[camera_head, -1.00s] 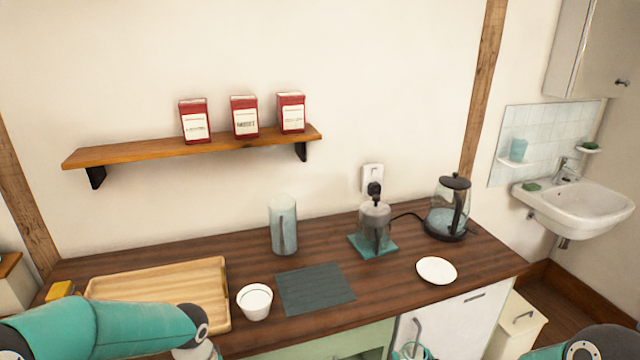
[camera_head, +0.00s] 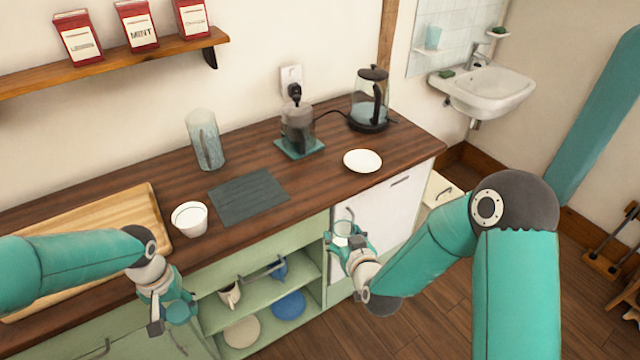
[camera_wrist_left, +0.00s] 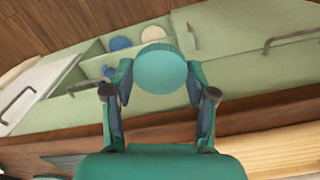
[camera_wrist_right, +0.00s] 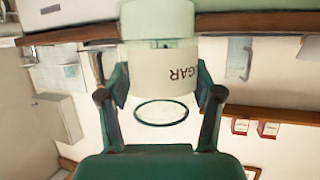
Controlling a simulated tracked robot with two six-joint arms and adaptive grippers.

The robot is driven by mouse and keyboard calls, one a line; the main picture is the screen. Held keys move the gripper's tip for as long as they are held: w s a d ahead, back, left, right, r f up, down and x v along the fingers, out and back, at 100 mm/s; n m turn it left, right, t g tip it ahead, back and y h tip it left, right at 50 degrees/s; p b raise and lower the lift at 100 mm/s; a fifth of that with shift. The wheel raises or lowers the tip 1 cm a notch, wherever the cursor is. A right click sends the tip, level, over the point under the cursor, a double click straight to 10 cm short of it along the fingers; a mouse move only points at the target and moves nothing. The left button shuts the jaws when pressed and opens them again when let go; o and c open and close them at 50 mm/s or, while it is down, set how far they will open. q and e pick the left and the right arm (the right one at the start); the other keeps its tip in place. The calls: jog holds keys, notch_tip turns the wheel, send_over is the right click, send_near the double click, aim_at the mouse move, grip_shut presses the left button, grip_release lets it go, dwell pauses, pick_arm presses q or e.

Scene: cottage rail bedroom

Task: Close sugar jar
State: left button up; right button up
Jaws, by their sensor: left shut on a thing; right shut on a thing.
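My left gripper (camera_head: 170,312) is shut on a round teal lid (camera_wrist_left: 160,67), in front of the green cabinet. The lid also shows in the head view (camera_head: 182,311). My right gripper (camera_head: 346,248) is shut on the sugar jar (camera_wrist_right: 163,75), in front of the white cabinet door. In the right wrist view the jar appears upside down, with a cream label whose lettering ends in "GAR". Its round rim shows with no lid on it. The jar is small and partly hidden by the fingers in the head view. Lid and jar are well apart.
A white bowl (camera_head: 189,219), a dark mat (camera_head: 248,196), a glass pitcher (camera_head: 205,140), a coffee maker (camera_head: 298,128), a white plate (camera_head: 362,161) and a kettle (camera_head: 369,99) stand on the wooden counter (camera_head: 330,178). An open cabinet shelf (camera_head: 262,292) holds dishes.

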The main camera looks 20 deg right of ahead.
jog(key=s+a+n+g+y, duration=0.1)
jog(key=s+a+n+y, duration=0.3)
jog(key=a, duration=0.3)
jog(key=s+a+f+n+g+y, duration=0.1)
jog(key=s+a+n+y, duration=0.3)
jog(key=a, duration=0.4)
jog(key=shift+s+a+f+g+y, duration=0.15)
jog(key=shift+s+f+g+y, duration=0.2)
jog(key=shift+s+g, duration=0.2)
pick_arm(q)
jog(key=shift+s+a+r+m, duration=0.15)
jog(key=shift+s+a+m, duration=0.1)
jog(key=shift+s+m, duration=0.3)
jog(key=shift+w+d+r+m, duration=0.15)
jog(key=shift+w+r+m, duration=0.05)
jog(key=shift+r+m, duration=0.35)
jog(key=shift+w+d+r+m, duration=0.2)
jog(key=shift+r+m, duration=0.2)
jog(key=shift+r, duration=0.25)
jog(key=d+r+m, duration=0.3)
jog(key=d+r, duration=0.3)
jog(key=d, duration=0.6)
jog(key=s+d+r+m, duration=0.1)
jog(key=d+r+m, duration=0.3)
jog(key=d, duration=0.8)
jog(key=shift+r, duration=0.85)
jog(key=shift+f, duration=0.15)
